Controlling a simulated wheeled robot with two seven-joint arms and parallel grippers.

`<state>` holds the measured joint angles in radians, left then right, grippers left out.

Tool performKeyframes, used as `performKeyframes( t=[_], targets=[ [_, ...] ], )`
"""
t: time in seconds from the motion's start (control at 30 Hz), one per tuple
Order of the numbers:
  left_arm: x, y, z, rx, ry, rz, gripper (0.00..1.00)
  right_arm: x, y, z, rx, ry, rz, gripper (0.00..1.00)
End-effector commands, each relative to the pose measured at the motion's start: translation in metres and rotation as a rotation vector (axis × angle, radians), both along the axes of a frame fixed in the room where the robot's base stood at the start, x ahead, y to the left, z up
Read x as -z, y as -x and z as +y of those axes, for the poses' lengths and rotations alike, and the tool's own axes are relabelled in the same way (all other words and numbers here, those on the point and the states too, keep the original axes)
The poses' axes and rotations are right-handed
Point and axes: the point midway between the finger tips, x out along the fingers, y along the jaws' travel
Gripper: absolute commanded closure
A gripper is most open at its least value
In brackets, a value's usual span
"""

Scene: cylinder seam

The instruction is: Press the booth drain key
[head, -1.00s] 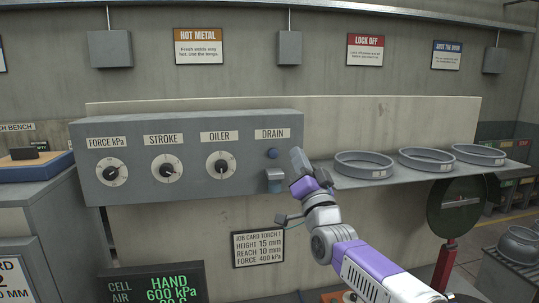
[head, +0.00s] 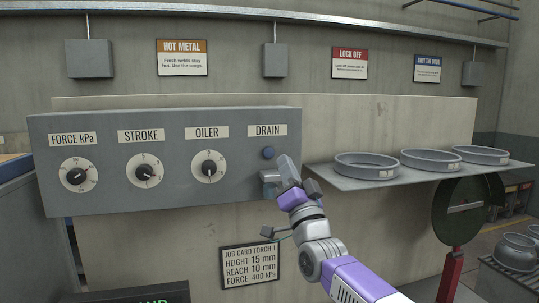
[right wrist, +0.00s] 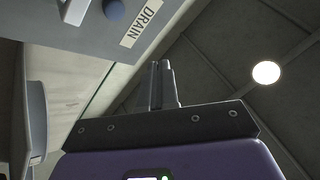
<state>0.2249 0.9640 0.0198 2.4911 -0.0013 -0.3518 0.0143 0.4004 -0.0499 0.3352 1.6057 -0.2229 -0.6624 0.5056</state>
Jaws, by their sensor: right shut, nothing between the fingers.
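The drain key is a round blue button (head: 268,153) under the DRAIN label (head: 267,131), at the right end of the grey control panel (head: 105,125). It also shows at the top edge of the right wrist view (right wrist: 114,9), partly cut off. My right gripper (head: 284,160) is shut and empty. Its fingertips are just right of and slightly below the button in the head view. The right wrist view shows the closed fingers (right wrist: 162,66) below and right of the button, apart from it in the picture. My left gripper is not in view.
A small grey fixture (head: 269,183) sticks out below the button, close to my fingers. Three dials, the nearest under OILER (head: 209,167), sit to the left. A shelf (head: 345,182) with three round grey rings is at right. A job card (head: 251,262) hangs below.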

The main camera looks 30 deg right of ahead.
Motion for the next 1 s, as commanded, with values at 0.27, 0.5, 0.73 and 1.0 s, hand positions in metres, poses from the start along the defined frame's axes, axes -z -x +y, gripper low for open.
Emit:
performKeyframes(
  t=[0.27, 0.5, 0.73, 1.0],
  targets=[
    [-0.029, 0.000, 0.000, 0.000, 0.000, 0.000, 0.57, -0.003, -0.029, -0.007, 0.000, -0.002, 0.007, 1.00],
    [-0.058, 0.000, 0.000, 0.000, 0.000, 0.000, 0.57, -0.003, -0.059, -0.014, -0.001, -0.003, 0.005, 1.00],
    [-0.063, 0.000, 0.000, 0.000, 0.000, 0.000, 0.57, -0.001, -0.080, -0.019, -0.001, -0.001, 0.002, 1.00],
    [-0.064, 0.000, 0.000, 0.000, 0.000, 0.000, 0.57, 0.001, -0.085, -0.020, 0.000, 0.000, 0.001, 1.00]
  ],
)
